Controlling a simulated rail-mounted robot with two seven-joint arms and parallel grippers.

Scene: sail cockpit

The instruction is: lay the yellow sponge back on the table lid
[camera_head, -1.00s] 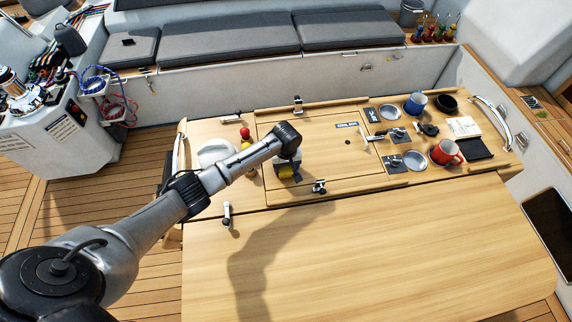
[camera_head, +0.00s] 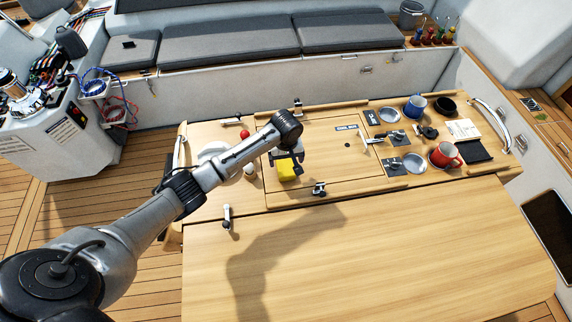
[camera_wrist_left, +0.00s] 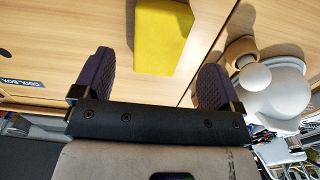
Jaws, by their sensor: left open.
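The yellow sponge (camera_head: 287,171) lies on the left part of the wooden table lid (camera_head: 330,168). My left gripper (camera_head: 289,158) is above and behind it, with its arm coming in from the left. In the left wrist view the gripper (camera_wrist_left: 156,62) is open, and the sponge (camera_wrist_left: 163,35) shows between and beyond its two dark fingers with a gap on each side. Nothing is held. The lid's wood shows around the sponge, along with a "COOL BOX" label (camera_wrist_left: 22,83). My right gripper is not in view.
A white rounded object (camera_wrist_left: 270,92) stands left of the lid. Latches (camera_head: 319,189) sit on the lid's edges. A red mug (camera_head: 445,155), a blue mug (camera_head: 415,106) and steel dishes (camera_head: 415,163) are to the right. The near table leaf (camera_head: 400,250) is clear.

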